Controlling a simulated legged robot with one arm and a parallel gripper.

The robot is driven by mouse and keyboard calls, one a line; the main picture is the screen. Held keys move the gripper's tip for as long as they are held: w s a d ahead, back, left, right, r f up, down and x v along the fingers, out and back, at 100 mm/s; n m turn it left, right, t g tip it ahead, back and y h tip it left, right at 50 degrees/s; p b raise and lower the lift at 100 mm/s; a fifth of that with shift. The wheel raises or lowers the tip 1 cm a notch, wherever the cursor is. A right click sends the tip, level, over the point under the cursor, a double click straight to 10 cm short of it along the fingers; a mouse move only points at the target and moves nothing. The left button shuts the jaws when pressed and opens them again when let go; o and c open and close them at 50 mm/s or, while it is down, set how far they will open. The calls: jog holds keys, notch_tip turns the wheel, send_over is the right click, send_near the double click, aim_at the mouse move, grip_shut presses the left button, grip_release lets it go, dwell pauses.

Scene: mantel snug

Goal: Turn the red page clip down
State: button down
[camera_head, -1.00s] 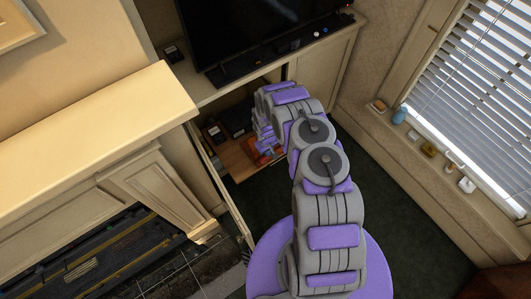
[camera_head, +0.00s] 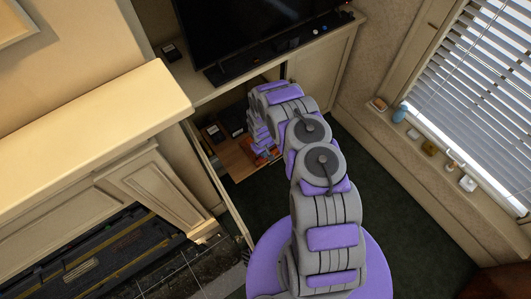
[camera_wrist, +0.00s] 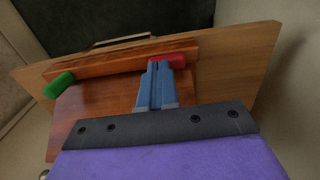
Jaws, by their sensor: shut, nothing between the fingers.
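The red page clip (camera_wrist: 170,59) is at the right end of a reddish-brown wooden bar (camera_wrist: 120,67) in the wrist view, with its long side roughly along the bar. A green clip (camera_wrist: 58,85) is at the bar's left end and juts out down-left. My gripper (camera_wrist: 157,66) is shut and empty. Its blue fingertips are at the red clip and overlap its lower left part; I cannot tell whether they touch it. In the head view my arm reaches into the open cabinet, hiding the gripper and most of the wooden stand.
A lighter wooden board (camera_wrist: 235,62) lies behind the bar. In the head view, an open cabinet door (camera_head: 226,190) stands left of my arm, and dark boxes (camera_head: 213,132) sit on the shelf (camera_head: 238,163). A television (camera_head: 255,35) stands above. Dark floor right of the arm is clear.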

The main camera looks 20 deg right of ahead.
notch_tip(320, 180, up, 17)
jog(key=p, duration=0.2)
jog(key=shift+s+a+r, duration=0.15)
jog(key=shift+s+a, duration=0.05)
jog(key=shift+a, duration=0.1)
jog(key=shift+d, duration=0.1)
jog(key=shift+r, duration=0.1)
dwell(0.5)
